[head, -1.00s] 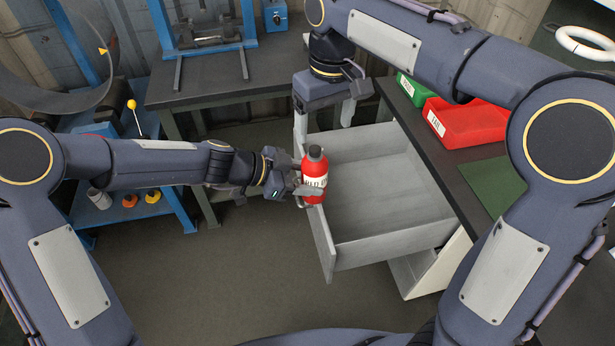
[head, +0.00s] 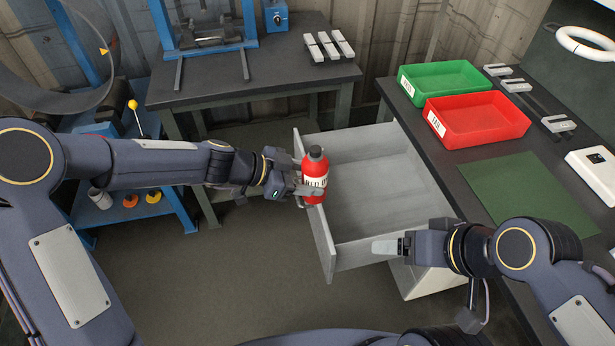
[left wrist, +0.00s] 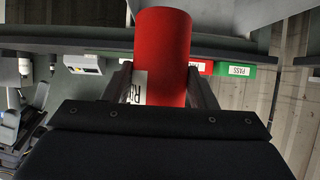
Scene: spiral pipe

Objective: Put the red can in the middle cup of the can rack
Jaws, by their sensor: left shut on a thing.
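The red can (head: 315,180) is bottle-shaped, with a dark cap and a white label. It stands upright at the left front edge of the open drawer in the head view. My left gripper (head: 307,190) is shut on it from the left. In the left wrist view the can (left wrist: 163,50) sits between the two fingers. My right gripper (head: 385,247) is at the drawer's near right corner, apart from the can; its finger gap cannot be made out. I cannot make out a can rack with cups for certain in either view.
The grey drawer (head: 375,190) is pulled out and looks empty. A green bin (head: 445,78) and a red bin (head: 480,120) stand on the right bench. White blocks (head: 328,47) lie on the back table. A blue shelf (head: 125,212) at left holds small items.

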